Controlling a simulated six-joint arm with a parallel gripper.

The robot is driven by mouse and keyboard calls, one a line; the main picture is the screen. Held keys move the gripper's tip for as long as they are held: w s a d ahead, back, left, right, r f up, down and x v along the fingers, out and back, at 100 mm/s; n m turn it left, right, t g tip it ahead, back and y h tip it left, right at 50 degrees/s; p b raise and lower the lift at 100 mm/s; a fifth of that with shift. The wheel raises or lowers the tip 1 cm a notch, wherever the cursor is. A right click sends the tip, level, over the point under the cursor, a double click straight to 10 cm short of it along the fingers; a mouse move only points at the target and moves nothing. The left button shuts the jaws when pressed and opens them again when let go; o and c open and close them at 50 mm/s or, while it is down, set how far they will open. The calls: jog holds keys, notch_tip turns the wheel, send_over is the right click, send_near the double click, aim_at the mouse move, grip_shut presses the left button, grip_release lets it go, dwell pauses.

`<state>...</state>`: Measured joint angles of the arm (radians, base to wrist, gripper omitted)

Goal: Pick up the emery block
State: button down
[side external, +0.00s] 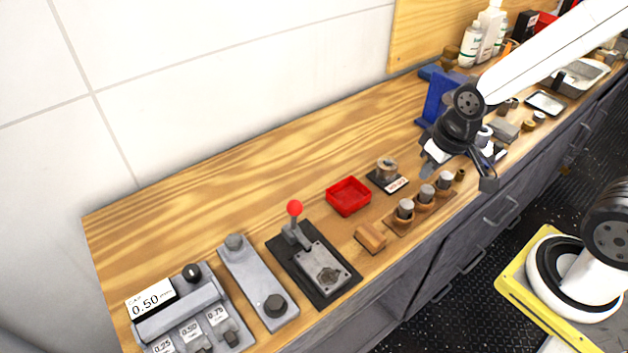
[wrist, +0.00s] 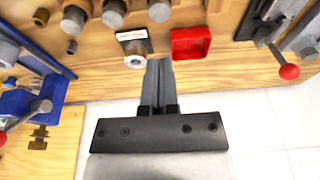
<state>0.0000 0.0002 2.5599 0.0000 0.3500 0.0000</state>
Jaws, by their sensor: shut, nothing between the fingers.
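The likeliest emery block is a small tan-brown block (side external: 370,237) lying on the bench in the side view, in front of the red tray and left of the row of posts. A flat grey block (side external: 505,130) lies further right, so I cannot be sure which one is meant. My gripper (side external: 427,168) is above the bench behind the posts, up and to the right of the tan block and apart from it. In the wrist view my gripper's fingers (wrist: 159,66) are together and empty. I cannot make out the tan block clearly there.
The red tray (side external: 348,196), a labelled stand (side external: 388,175) and several grey-topped posts (side external: 426,194) are close to the tan block. A red-knobbed lever (side external: 295,209) stands left of it. A blue vise (side external: 437,98) is behind my gripper. The rear left bench is clear.

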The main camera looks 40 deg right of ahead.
grip_release()
jog(key=n+g, duration=0.2)
jog(key=n, duration=1.4)
send_over(372, 233)
jog(key=f, duration=0.4)
jog(key=d+f, duration=0.1)
jog(key=f, duration=0.1)
jog(key=shift+f, duration=0.25)
jog(key=shift+a+f+n+g, duration=0.35)
jog(key=shift+a+n, duration=0.2)
jog(key=shift+n, duration=0.45)
jog(key=shift+f, duration=0.15)
jog(key=shift+f, duration=1.2)
jog(key=shift+f, duration=0.15)
